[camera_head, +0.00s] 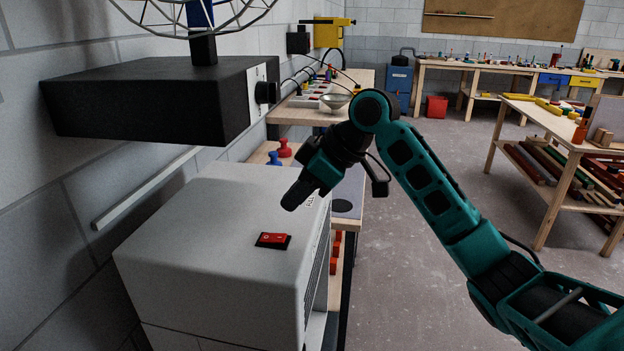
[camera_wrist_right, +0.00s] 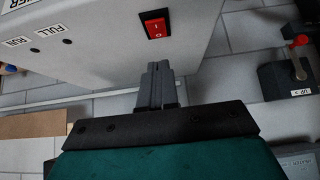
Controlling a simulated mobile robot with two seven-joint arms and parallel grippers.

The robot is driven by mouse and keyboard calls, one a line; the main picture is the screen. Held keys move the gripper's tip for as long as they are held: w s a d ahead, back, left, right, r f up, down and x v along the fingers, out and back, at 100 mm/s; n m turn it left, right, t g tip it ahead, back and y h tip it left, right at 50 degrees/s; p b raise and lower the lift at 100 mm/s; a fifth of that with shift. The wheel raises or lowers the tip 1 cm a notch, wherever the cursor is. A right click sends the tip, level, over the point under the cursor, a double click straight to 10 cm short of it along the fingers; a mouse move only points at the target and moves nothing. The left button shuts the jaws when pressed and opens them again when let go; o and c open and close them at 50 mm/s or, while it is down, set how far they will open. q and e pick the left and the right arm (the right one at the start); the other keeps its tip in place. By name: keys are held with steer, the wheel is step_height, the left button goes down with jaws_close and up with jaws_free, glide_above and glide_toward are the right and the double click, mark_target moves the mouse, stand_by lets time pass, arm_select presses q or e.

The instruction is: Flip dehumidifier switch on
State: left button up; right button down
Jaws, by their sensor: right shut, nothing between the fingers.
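The dehumidifier (camera_head: 215,230) is a pale grey box at the lower left of the head view, against the wall. Its red rocker switch (camera_head: 273,239) sits in a black frame on the top face. My right gripper (camera_head: 290,205) is shut and empty, apart from the switch and up and to the right of it in the head view. In the right wrist view the closed fingers (camera_wrist_right: 155,68) point toward the grey housing (camera_wrist_right: 100,35), with the red switch (camera_wrist_right: 156,27) just beyond their tips. My left gripper is not in view.
A black box (camera_head: 150,100) with a wire cage fan on it juts from the wall above the dehumidifier. Red and blue knobs (camera_head: 279,153) stand behind it. A workbench (camera_head: 575,150) is at the right. The floor (camera_head: 430,210) between is clear.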

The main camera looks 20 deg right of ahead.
glide_above(278, 237)
steer(key=s+d, duration=0.1)
steer(key=d, duration=0.1)
step_height(278, 237, down, 4)
steer(key=shift+s+a+f, duration=0.1)
steer(key=shift+s+f, duration=0.05)
steer(key=shift+f, duration=0.95)
